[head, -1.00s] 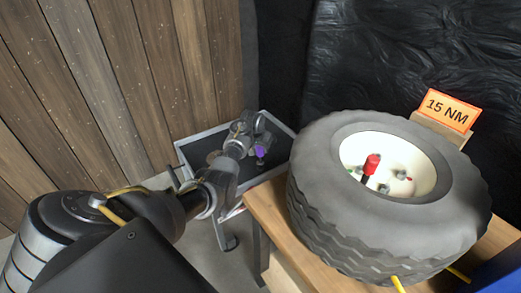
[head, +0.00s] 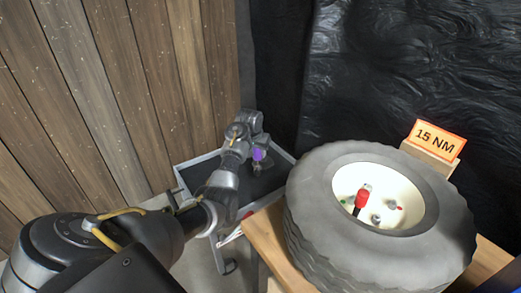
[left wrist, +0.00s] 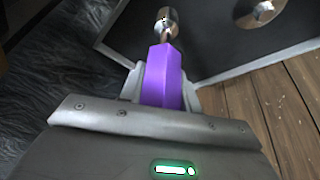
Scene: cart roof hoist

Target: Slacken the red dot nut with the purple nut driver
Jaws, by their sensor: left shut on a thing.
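My left gripper (head: 255,146) is shut on the purple nut driver (head: 257,155) above the dark tray, to the left of the wheel. In the left wrist view the driver's purple handle (left wrist: 163,75) sits between the fingers, with its metal shaft and socket end pointing away. The wheel (head: 312,220) lies flat on a wooden bench, its cream hub (head: 415,195) facing up with several nuts. A small red mark (head: 400,208) shows beside a nut at the hub's right, too small to read well. A red-topped tool or post (head: 362,196) stands upright in the hub. My right gripper is out of view.
The grey-rimmed tray (head: 285,172) stands low beside the bench (head: 262,240); a round metal part (left wrist: 262,12) shows over it in the left wrist view. An orange "15 NM" sign (head: 437,139) stands behind the wheel. A plank wall (head: 110,90) is at left, black sheeting (head: 400,70) behind.

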